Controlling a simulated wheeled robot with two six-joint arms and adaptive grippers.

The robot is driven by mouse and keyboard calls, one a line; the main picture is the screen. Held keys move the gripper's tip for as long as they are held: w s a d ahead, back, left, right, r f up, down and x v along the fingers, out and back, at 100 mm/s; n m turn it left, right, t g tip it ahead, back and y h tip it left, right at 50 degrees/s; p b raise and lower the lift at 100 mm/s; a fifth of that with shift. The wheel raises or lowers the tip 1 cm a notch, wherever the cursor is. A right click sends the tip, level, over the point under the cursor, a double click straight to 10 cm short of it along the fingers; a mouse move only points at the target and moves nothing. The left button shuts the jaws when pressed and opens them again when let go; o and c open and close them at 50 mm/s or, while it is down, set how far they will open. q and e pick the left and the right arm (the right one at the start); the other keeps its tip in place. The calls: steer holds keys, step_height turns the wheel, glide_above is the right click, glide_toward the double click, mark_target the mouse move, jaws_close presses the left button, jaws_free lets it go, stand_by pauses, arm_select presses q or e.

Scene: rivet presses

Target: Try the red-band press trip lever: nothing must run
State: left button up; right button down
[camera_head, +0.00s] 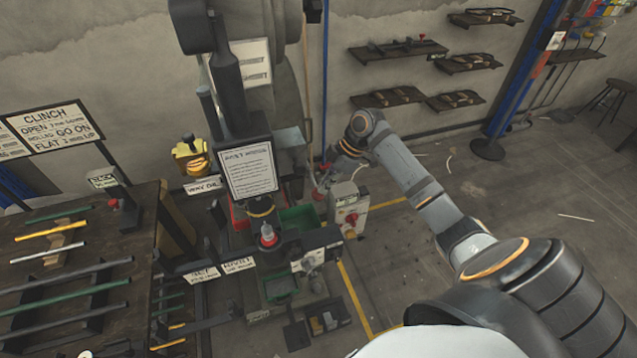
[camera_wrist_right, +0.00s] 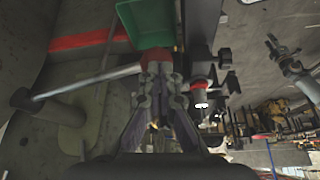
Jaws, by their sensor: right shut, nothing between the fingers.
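The press (camera_head: 228,110) stands left of centre in the head view, with a red band (camera_head: 236,215) low on its body. A red band also shows in the wrist view (camera_wrist_right: 85,40). There the trip lever (camera_wrist_right: 95,82), a pale rod, runs from a round pivot (camera_wrist_right: 45,106) to a red ball knob (camera_wrist_right: 160,55). My right gripper (camera_wrist_right: 160,74) is shut and empty, its fingertips at the knob and partly covering it. I cannot tell whether they touch. In the head view my right gripper (camera_head: 324,180) is small beside the press. My left gripper is not in view.
A grey control box (camera_head: 349,208) with a red button stands right of the press. A green bin (camera_head: 300,218) sits at the press. A rack table (camera_head: 70,270) with coloured rods is at left. Wall shelves (camera_head: 398,50) hang behind; floor at right is mostly clear.

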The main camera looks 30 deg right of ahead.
steer(key=d+p, duration=0.1)
steer(key=s+d+r+p, duration=0.1)
steer(key=shift+s+d, duration=0.15)
steer(key=shift+d, duration=0.25)
steer(key=v, duration=1.2)
